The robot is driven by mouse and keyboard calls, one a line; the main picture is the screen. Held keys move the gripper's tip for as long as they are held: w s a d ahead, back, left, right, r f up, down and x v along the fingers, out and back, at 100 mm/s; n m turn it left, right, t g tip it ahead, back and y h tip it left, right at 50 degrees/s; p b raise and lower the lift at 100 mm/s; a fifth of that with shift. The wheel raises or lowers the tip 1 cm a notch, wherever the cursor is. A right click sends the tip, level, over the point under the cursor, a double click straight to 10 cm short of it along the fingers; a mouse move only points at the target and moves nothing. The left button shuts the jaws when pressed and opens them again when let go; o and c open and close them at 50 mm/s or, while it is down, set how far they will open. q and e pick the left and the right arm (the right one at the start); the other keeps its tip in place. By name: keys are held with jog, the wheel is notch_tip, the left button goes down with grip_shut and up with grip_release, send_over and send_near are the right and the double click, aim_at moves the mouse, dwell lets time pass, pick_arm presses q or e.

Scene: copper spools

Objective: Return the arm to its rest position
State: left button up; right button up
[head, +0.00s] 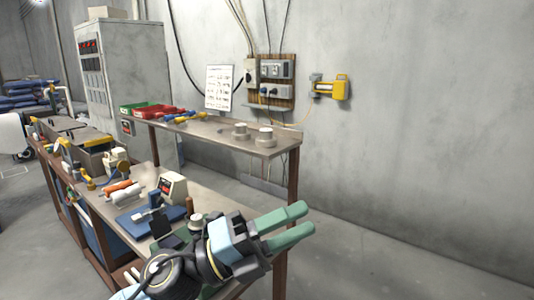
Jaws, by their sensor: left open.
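My left gripper (288,230) shows at the lower middle, with its two green fingers spread apart and nothing between them. It is in front of the near end of the workbench, pointing right towards the bare wall. Another small pale round item (196,221) is on the lower bench beside my left wrist, partly hidden. My right gripper is not in view.
The lower workbench (150,178) holds a blue scale-like device (140,221), a white meter (173,188) and orange and white rolls. Red and green trays (152,110) and tools lie on the shelf. A yellow device (333,88) hangs on the wall. The floor at right is clear.

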pick_arm(q)
jog(key=w+a+f+n+t+y, duration=0.35)
jog(key=a+n+t+y, duration=0.35)
jog(key=n, duration=0.5)
jog(key=w+a+f+n+t+y, duration=0.2)
jog(key=a+f+n+t+y, duration=0.2)
jog(key=a+n+t+y, duration=0.45)
jog(key=s+a+f+n+g+y, duration=0.2)
jog(key=a+f+n+g+y, duration=0.1)
jog(key=f+n, duration=0.35)
jog(key=s+a+f+n+g+y, duration=0.25)
jog(key=f+n, duration=0.25)
jog(key=f, duration=0.3)
jog(key=s+a+f+n+g+y, duration=0.1)
jog(key=s+a+f+n+g, duration=0.1)
jog(key=s+f+g, duration=0.6)
jog(key=s+a+f+n+g, duration=0.25)
jog(key=s+f, duration=0.35)
jog(key=s, duration=0.7)
notch_tip(320, 180, down, 24)
jog(key=s+g, duration=0.1)
jog(key=s, duration=0.1)
jog(key=s+a+f+m+g, duration=0.1)
jog(key=s+a+f, duration=0.2)
jog(key=s+f, duration=1.2)
jog(key=shift+s, duration=0.5)
